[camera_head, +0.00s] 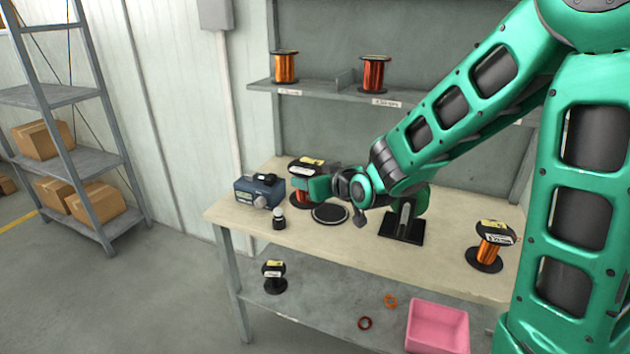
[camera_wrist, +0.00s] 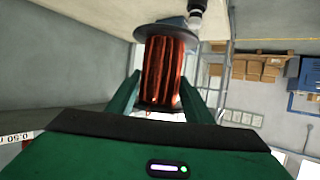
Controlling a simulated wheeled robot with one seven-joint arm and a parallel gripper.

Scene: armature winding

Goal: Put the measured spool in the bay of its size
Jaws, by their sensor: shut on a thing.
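My gripper (camera_head: 318,188) is shut on a copper-wound spool (camera_head: 300,199) with black flanges and a yellow-and-white label on top. The spool is upright at the back left of the bench, between a blue box instrument and a round black disc (camera_head: 330,213). In the wrist view the fingers (camera_wrist: 161,80) flank the red-brown winding (camera_wrist: 162,65). I cannot tell whether the spool touches the bench. The upper shelf (camera_head: 345,94) has small front labels, a low divider and two spools: a lighter copper one (camera_head: 285,68) at left and a darker one (camera_head: 373,74) further right.
The blue instrument (camera_head: 258,191) and a small white-topped bottle (camera_head: 279,218) stand left of the held spool. A black stand (camera_head: 402,228) and another labelled spool (camera_head: 487,252) are to the right. The lower shelf holds a spool (camera_head: 274,278), rings and a pink bin (camera_head: 437,328).

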